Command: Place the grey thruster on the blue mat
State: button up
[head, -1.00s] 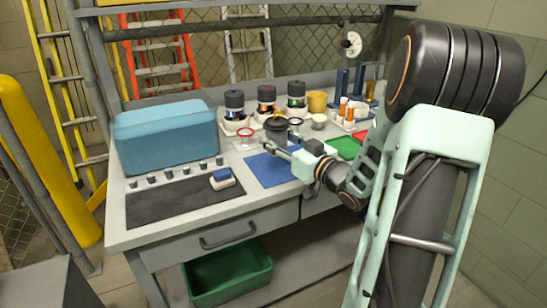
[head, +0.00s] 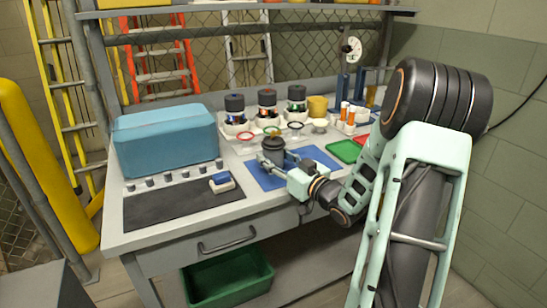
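The grey thruster (head: 272,143) is a dark, stubby cylinder with a wider rim, upright above the blue mat's back left part. My gripper (head: 275,161) reaches in from the right, low over the mat, with its fingers around the thruster's lower part, and appears shut on it. The fingers hide the thruster's base, so I cannot tell whether it touches the mat. The blue mat (head: 322,157) lies flat on the bench, partly covered by my gripper and wrist.
Three dark-topped units (head: 267,105) stand in white holders behind the mat, with small coloured rings (head: 246,136) in front. A blue case (head: 165,140) and black mat (head: 170,207) are left. A green tray (head: 343,151) and white rack with orange-capped tubes (head: 350,118) are right.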

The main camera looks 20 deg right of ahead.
jog(key=o, duration=0.4)
jog(key=shift+r, duration=0.25)
jog(key=p+v, duration=0.1)
jog(key=v, duration=1.1)
jog(key=shift+d, duration=0.1)
